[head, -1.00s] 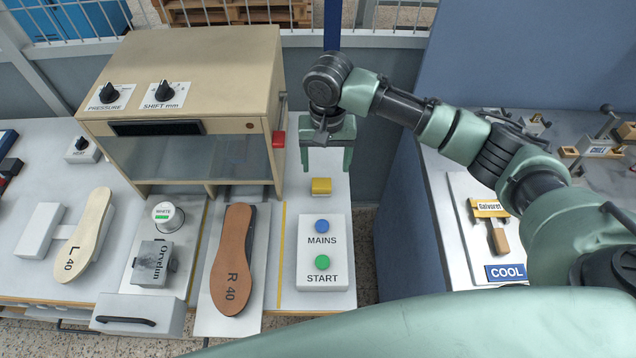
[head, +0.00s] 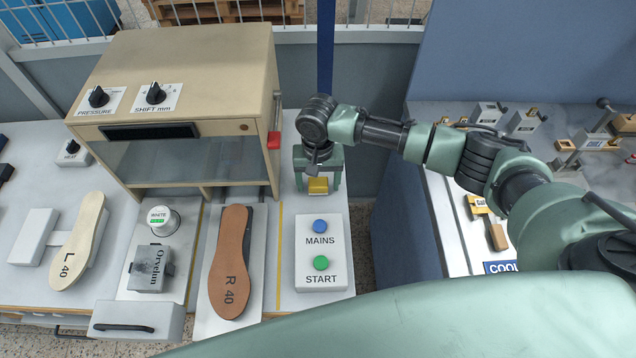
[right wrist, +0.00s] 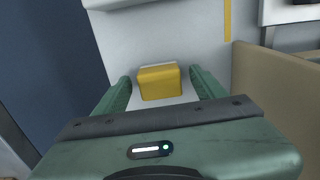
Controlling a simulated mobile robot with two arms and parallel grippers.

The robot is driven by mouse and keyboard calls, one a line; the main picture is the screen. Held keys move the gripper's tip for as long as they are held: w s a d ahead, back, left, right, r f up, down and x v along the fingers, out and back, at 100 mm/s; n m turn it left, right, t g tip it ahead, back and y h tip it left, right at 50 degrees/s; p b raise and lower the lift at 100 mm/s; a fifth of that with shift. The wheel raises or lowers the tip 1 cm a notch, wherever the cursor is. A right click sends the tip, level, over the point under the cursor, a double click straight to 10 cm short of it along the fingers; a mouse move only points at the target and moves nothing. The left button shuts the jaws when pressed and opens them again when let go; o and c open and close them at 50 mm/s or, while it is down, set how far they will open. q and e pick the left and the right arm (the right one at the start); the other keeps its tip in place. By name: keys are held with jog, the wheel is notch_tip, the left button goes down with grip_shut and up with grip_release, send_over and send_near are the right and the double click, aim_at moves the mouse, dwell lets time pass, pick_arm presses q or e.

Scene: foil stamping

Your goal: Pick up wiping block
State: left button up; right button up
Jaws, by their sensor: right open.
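The wiping block appears to be the small yellow block (head: 318,186) on the white bench top, behind the button box. It also shows in the right wrist view (right wrist: 159,83), with a thin whitish layer along one edge. My right gripper (head: 318,184) is lowered over it, fingers pointing down. In the right wrist view the open fingers (right wrist: 160,88) stand on either side of the block, with a gap visible on each side. My left gripper is not in view.
The beige press (head: 180,70) with a red part on its side stands close to the left of my right gripper. The MAINS and START button box (head: 321,262) is in front. A brown R 40 sole (head: 229,262) lies left of it. A blue panel stands at the right.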

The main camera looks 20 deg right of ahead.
aim_at(318, 182)
jog(key=c, duration=1.4)
jog(key=shift+r, duration=0.15)
notch_tip(318, 182, up, 20)
jog(key=b, duration=0.3)
